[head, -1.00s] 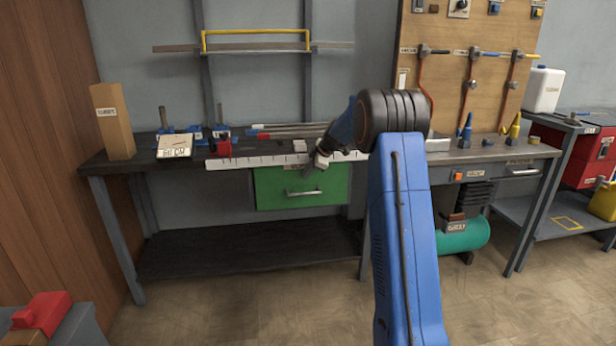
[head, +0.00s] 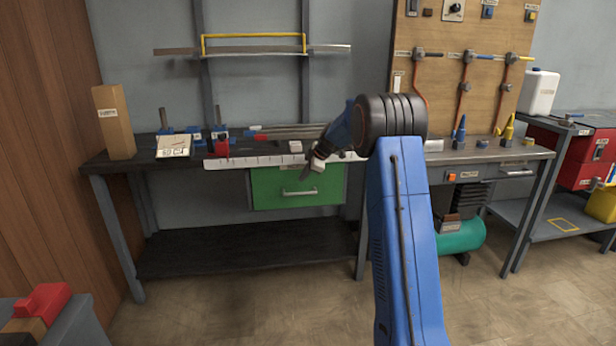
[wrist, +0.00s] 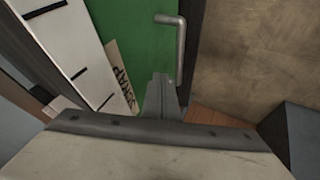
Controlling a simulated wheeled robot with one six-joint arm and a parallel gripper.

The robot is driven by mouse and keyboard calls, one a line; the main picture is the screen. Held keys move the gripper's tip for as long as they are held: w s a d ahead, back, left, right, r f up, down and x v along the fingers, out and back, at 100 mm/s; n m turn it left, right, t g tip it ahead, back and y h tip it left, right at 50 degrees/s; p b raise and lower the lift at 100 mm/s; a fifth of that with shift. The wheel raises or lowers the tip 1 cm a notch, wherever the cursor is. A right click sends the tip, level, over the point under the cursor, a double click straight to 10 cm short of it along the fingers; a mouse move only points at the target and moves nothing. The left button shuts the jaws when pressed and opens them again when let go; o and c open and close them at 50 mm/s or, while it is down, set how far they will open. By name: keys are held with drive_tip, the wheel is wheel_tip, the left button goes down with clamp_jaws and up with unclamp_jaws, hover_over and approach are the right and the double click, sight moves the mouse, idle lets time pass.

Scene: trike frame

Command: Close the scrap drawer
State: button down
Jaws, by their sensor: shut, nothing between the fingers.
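The scrap drawer has a green front (head: 297,186) with a grey bar handle (head: 299,192) and hangs under the bench top. How far it stands out is hard to tell from the head view. In the wrist view the green front (wrist: 137,48), the handle (wrist: 178,48) and part of a "SCRAP" label (wrist: 121,72) show. My gripper (head: 305,176) is shut and empty, pointing down in front of the upper part of the drawer front. In the wrist view its fingers (wrist: 160,88) lie over the green front, just beside the handle's end; contact cannot be told.
A white marked strip (head: 250,161) runs along the bench's front edge above the drawer. The bench (head: 140,160) carries clamps and bars. A dark lower shelf (head: 240,246) lies below. A teal cylinder (head: 460,238) stands at right. The floor in front is clear.

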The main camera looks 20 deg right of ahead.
drive_tip(key=s+f+v, duration=0.1)
drive_tip(key=v, duration=0.9)
drive_tip(key=s+a+r+m+g, duration=0.1)
drive_tip(key=s+a+r+m, duration=0.15)
drive_tip(key=s+a, duration=0.55)
drive_tip(key=s+a+r+m+h, duration=0.1)
drive_tip(key=s+a+r+m, duration=0.15)
drive_tip(key=s, duration=0.95)
drive_tip(key=s+a+r+m+g, duration=0.1)
drive_tip(key=s+a+r, duration=0.2)
drive_tip(key=s+a, duration=0.45)
drive_tip(key=s+a+f+m, duration=0.1)
drive_tip(key=s+f+m, duration=0.1)
drive_tip(key=s, duration=0.8)
drive_tip(key=s+f+m+h, duration=0.1)
drive_tip(key=s+f+m, duration=0.2)
drive_tip(key=s, duration=0.8)
drive_tip(key=s+a+f+m, duration=0.1)
drive_tip(key=s+f+m, duration=0.1)
drive_tip(key=s+f, duration=0.4)
drive_tip(key=s, duration=0.5)
drive_tip(key=shift+s+a+m+h, duration=0.2)
drive_tip(key=shift+a+m+h, duration=0.1)
drive_tip(key=shift+h, duration=0.1)
